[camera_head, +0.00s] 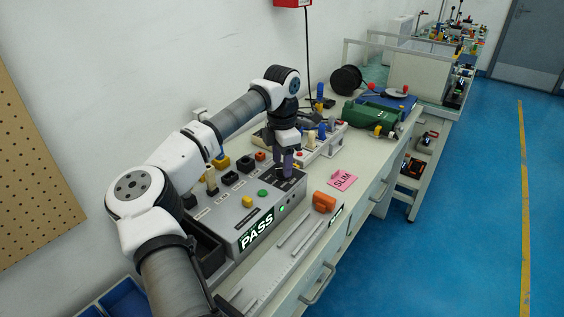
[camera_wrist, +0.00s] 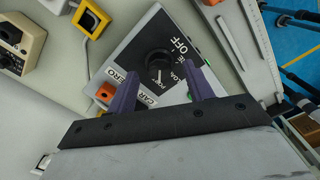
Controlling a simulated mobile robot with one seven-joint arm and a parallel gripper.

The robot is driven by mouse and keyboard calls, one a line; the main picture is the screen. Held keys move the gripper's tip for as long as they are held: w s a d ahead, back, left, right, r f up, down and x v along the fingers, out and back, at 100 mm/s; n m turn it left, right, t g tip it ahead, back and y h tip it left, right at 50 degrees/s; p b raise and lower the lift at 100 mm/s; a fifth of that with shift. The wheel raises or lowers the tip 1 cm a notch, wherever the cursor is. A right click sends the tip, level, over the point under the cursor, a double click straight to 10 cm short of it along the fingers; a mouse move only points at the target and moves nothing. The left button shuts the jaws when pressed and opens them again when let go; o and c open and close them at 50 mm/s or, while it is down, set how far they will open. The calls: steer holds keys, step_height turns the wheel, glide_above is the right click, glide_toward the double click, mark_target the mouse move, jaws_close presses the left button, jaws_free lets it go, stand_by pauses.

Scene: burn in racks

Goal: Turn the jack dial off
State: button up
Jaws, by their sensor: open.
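A round black dial (camera_wrist: 158,61) sits on a dark panel (camera_wrist: 140,45) with white lettering, including OFF, in the wrist view. I cannot tell which way the dial's pointer is set. My gripper (camera_wrist: 162,76) has two purple fingers, open and apart, pointing at the panel with the dial between and just beyond their tips. I cannot tell whether they touch it. In the head view my gripper (camera_head: 288,168) points down over the right end of the grey test box (camera_head: 225,215), hiding the dial there.
The box has a lit PASS display (camera_head: 257,231), a green button (camera_head: 263,193) and a yellow one (camera_head: 247,201). An orange object (camera_head: 324,202) and pink SLIM card (camera_head: 343,180) lie on the bench to its right.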

steer(key=shift+f, duration=0.7)
steer(key=c, duration=1)
